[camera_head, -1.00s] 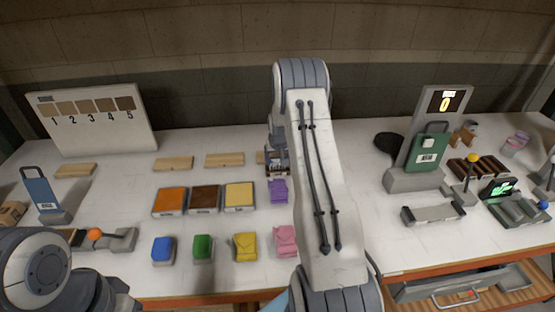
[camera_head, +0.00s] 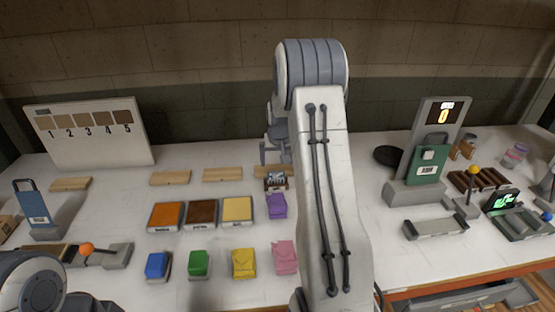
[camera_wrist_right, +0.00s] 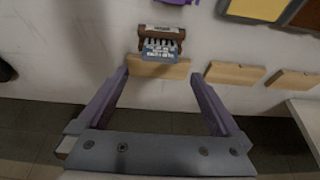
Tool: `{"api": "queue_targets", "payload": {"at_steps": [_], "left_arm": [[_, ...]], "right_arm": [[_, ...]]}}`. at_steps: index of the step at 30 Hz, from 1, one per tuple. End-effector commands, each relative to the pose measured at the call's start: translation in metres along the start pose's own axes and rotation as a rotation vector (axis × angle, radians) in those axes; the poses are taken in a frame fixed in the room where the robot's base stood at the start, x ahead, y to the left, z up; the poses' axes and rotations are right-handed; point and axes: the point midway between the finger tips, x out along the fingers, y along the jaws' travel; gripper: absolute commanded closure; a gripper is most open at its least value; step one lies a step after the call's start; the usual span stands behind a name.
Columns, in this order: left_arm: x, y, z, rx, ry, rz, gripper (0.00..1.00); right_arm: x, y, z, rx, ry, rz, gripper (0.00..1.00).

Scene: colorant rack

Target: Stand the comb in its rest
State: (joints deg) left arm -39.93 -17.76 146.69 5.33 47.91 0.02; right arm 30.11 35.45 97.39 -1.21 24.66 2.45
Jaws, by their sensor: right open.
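The comb (camera_head: 276,181), pale with dark gaps between its teeth, is at a small brown block, likely its rest, behind the purple pouch. In the right wrist view the blue-grey comb (camera_wrist_right: 160,51) lies against the brown rest (camera_wrist_right: 162,33); I cannot tell whether it is seated or leaning. My right gripper (camera_wrist_right: 160,75) is open and empty, its two purple-grey fingers spread wide, with the comb ahead of the gap between them. In the head view the right gripper (camera_head: 277,153) is partly hidden by its arm, just behind the comb. My left gripper is out of view.
Wooden blocks (camera_head: 222,174) stand along the back. Orange, brown and yellow trays (camera_head: 202,214) lie left of the purple pouch (camera_head: 277,206).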

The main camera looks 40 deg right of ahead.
Motion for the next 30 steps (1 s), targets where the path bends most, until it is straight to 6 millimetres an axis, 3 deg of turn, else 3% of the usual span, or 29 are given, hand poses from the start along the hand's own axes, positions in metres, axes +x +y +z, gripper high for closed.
{"api": "queue_targets", "payload": {"at_steps": [4,12,14,17,20,21,23,24,27,30], "left_arm": [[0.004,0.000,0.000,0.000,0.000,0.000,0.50],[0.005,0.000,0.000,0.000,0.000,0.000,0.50],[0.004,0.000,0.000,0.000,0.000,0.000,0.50],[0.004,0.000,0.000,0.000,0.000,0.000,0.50],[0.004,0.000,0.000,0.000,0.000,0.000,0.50],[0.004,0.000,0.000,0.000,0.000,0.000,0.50],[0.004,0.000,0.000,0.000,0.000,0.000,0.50],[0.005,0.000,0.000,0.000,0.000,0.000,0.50],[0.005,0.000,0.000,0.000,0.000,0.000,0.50],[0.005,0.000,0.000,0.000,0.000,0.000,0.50]], "right_arm": [[-0.018,0.000,0.000,0.000,0.002,0.000,0.00],[-0.027,-0.004,0.001,-0.006,-0.002,-0.003,0.00],[-0.032,-0.015,0.005,-0.026,-0.006,-0.012,0.00],[-0.052,-0.061,0.024,-0.107,-0.028,-0.048,0.00],[-0.088,-0.128,0.070,-0.249,-0.068,-0.107,0.00],[-0.105,-0.155,0.096,-0.317,-0.089,-0.133,0.00],[-0.133,-0.188,0.141,-0.426,-0.124,-0.172,0.00],[-0.151,-0.205,0.173,-0.502,-0.146,-0.196,0.00],[-0.193,-0.228,0.257,-0.693,-0.205,-0.249,0.00],[-0.225,-0.224,0.330,-0.868,-0.257,-0.287,0.00]]}}
